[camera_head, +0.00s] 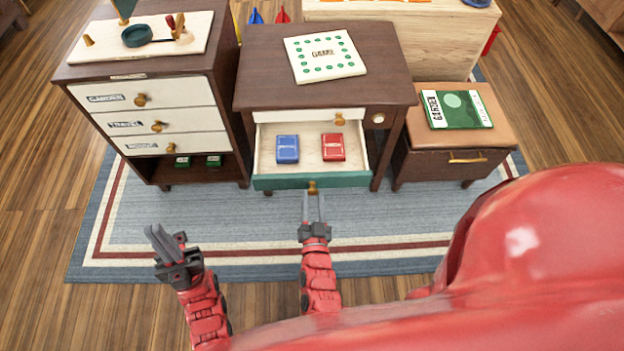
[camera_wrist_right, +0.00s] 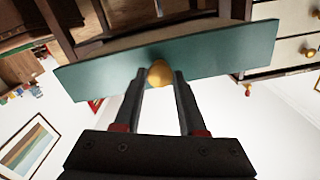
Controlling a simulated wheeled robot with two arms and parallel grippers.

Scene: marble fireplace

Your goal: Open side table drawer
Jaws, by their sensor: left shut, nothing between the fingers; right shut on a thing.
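The side table (camera_head: 252,70) is dark brown, with a white board on its top. Its lower drawer, with a green front (camera_head: 345,179), is pulled out and shows a pale inside holding a blue box (camera_head: 288,149) and a red box (camera_head: 332,147). A white upper drawer front with a brass knob (camera_head: 339,119) is shut above it. My right gripper (camera_head: 313,200) is shut on the green drawer's brass knob (camera_head: 312,187); the knob sits between the fingertips in the wrist view (camera_wrist_right: 160,73). My left gripper (camera_head: 160,243) is shut and empty, over the rug at the left.
A cabinet (camera_head: 62,72) with several white drawers stands close on the left. A low brown cabinet (camera_head: 450,160) with a green book (camera_head: 457,108) stands on the right. The blue-grey rug (camera_head: 130,215) in front is clear of loose objects.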

